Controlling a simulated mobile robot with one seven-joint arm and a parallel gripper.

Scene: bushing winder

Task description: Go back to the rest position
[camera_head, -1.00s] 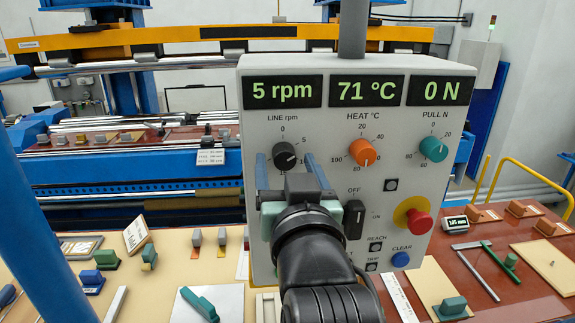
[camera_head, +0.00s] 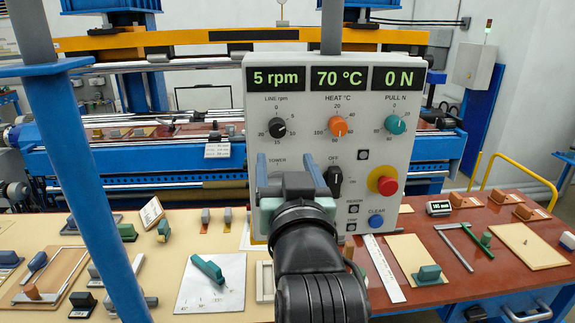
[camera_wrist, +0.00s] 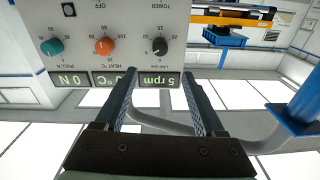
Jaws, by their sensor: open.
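My gripper (camera_head: 288,165) is open and empty, its two blue fingers spread apart and pointing up in the head view. It stands in front of the lower left of the grey control panel (camera_head: 300,145), below the black LINE knob (camera_head: 277,128) and over part of the TOWER label area. The wrist view shows the panel upside down, with the black LINE knob (camera_wrist: 160,46) beyond and between the fingertips (camera_wrist: 158,65). Neither finger visibly touches a knob. The displays read 5 rpm, 70 °C and 0 N. My wrist hides the panel's lower left corner.
The orange HEAT knob (camera_head: 337,126), teal PULL knob (camera_head: 396,124), black OFF switch (camera_head: 335,181) and red stop button (camera_head: 387,186) stick out from the panel. Benches with small tools lie below on both sides. A yellow rail (camera_head: 520,172) stands at right.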

